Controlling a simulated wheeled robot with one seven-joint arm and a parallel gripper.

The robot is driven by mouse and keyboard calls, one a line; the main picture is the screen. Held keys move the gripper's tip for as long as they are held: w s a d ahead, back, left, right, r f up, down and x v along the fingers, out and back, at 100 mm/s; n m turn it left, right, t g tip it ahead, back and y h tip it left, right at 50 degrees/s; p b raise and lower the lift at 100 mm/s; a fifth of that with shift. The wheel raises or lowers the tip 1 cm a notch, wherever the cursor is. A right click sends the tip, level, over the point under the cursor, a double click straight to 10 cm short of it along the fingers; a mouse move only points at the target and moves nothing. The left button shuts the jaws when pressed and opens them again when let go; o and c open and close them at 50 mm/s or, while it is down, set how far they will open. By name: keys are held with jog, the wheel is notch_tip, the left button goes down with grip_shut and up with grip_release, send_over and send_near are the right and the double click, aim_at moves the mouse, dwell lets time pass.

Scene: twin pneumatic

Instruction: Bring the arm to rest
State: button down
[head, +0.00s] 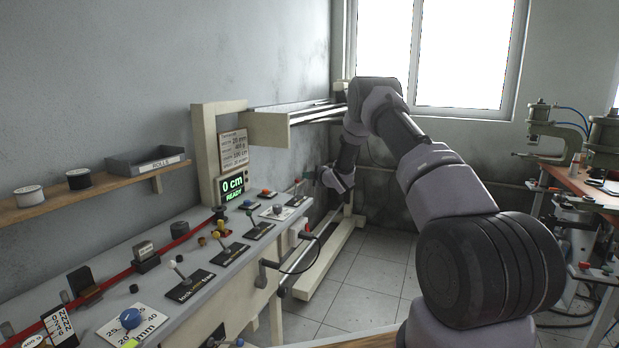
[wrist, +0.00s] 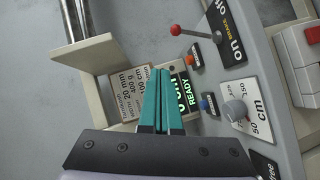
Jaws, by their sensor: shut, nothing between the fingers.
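My gripper (wrist: 160,72) shows in the wrist view with its two teal fingers closed together and nothing between them. Behind the fingertips are the beige post with a printed card (wrist: 128,88) and the green display (wrist: 184,86), which reads READY. In the head view my arm reaches forward and bends down, and my gripper (head: 322,174) is beyond the far end of the control panel (head: 150,262), appearing small and partly hidden by my wrist. The display (head: 232,186) reads 0 cm READY. I see no contact between the gripper and the panel.
A red-knobbed lever (wrist: 192,34) and a grey dial (wrist: 235,110) stand on the panel near the fingers. A shelf (head: 98,193) with rolls runs along the left wall. A bench with presses (head: 585,180) is at the right. Tiled floor (head: 375,270) lies open between.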

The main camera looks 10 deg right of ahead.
jog(key=shift+v, duration=0.9)
jog(key=s+d+r+m+h, duration=0.2)
jog(key=s+r+m, duration=0.1)
jog(key=r, duration=0.5)
jog(key=s+d+r+m+h, duration=0.1)
jog(key=s+d+r+m, duration=0.15)
jog(key=r, duration=0.65)
jog(key=s+r+m+g+h, duration=0.25)
jog(key=s+r+m, duration=0.45)
jog(key=s+r, duration=0.5)
jog(key=s+r+m+g, duration=0.25)
jog(key=s+m, duration=0.25)
jog(key=s, duration=1.4)
jog(key=s+a+f+m+g+y, duration=0.1)
jog(key=s+a+m, duration=0.1)
jog(key=s, duration=1)
jog(key=s+a+f+m+g+y, duration=0.1)
jog(key=s+a+m, duration=0.1)
jog(key=s, duration=1)
jog(key=shift+a+f+m+g, duration=0.3)
jog(key=shift+a+f+m, duration=0.1)
jog(key=shift+m, duration=0.25)
